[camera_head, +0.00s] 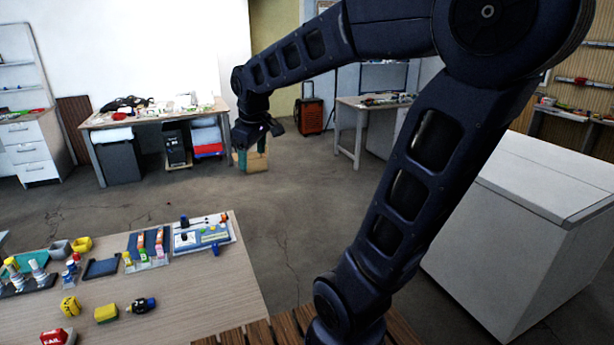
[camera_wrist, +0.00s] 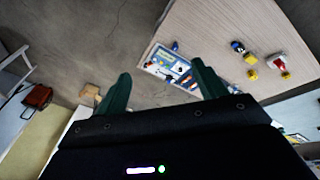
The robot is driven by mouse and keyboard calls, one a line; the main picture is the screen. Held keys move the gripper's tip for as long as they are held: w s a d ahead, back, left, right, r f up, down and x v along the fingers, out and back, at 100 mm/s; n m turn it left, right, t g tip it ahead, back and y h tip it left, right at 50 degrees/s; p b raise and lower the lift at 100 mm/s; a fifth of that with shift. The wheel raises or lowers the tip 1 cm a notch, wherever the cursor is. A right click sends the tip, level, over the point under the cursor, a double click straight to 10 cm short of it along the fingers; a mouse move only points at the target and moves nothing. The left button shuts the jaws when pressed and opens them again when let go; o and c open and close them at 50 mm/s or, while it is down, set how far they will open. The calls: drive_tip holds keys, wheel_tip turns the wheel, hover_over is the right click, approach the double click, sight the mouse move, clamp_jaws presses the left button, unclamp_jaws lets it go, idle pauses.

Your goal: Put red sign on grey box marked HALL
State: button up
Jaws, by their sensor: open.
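A red sign (camera_head: 54,337) with white lettering that seems to read FAIL stands at the near left of the wooden table, partly cut off by the picture's bottom edge. A small grey box (camera_head: 60,248) sits at the table's far left, beside a yellow one; I cannot read HALL on it. My gripper (camera_head: 250,162) is raised over the floor beyond the table, well away from both. In the wrist view its green fingers (camera_wrist: 162,85) are wide apart with nothing between them. A red and white thing (camera_wrist: 278,63) lies on the table there; I cannot tell whether it is the sign.
The wooden table (camera_head: 190,295) also holds a yellow block (camera_head: 106,313), a yellow cube (camera_head: 69,306), a dark blue and yellow item (camera_head: 141,305), racks and a white tray (camera_head: 203,234). A white cabinet (camera_head: 530,220) stands right. The table's front middle is bare.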

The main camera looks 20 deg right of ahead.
drive_tip(key=s+d+f+m+t, duration=0.1)
drive_tip(key=s+d+f+m, duration=0.2)
drive_tip(key=s+d+m, duration=0.5)
drive_tip(key=s+d, duration=0.2)
drive_tip(key=s, duration=0.3)
drive_tip(key=shift+d+m, duration=0.35)
drive_tip(key=shift+m, duration=0.05)
